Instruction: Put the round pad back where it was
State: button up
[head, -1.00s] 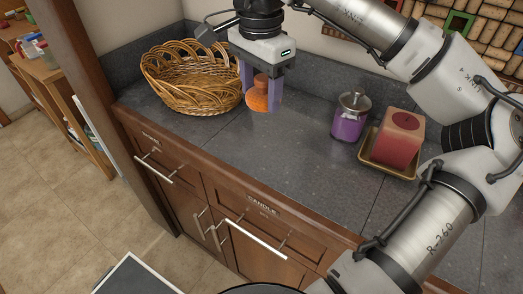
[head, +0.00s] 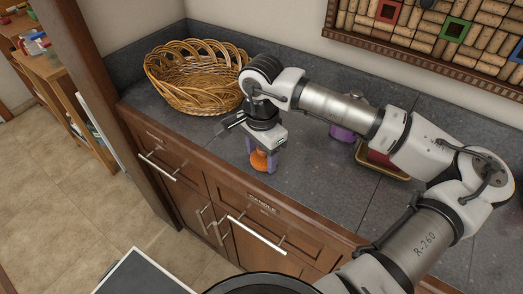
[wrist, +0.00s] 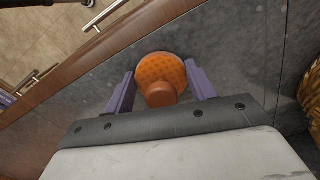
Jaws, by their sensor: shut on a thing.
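The round pad (head: 259,160) is orange, with a knob-like grip on it. My gripper (head: 262,158) is shut on it, the two purple fingers on either side, near the front edge of the grey counter (head: 215,150). In the wrist view the pad (wrist: 160,70) shows a round, dotted face and its knob between the fingers of my gripper (wrist: 159,70). I cannot tell whether the pad touches the counter or hangs just above it.
A wicker basket (head: 190,90) stands at the back left of the counter. A purple jar (head: 341,133) and a red candle on a gold tray (head: 398,176) are to the right, partly hidden by my arm. Wooden drawers (head: 215,200) lie below the front edge.

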jog(key=shift+f, duration=0.15)
jog(key=o, duration=1.1)
jog(key=shift+c, duration=0.2)
notch_tip(320, 180, up, 12)
jog(key=b, duration=0.3)
jog(key=shift+r, duration=0.2)
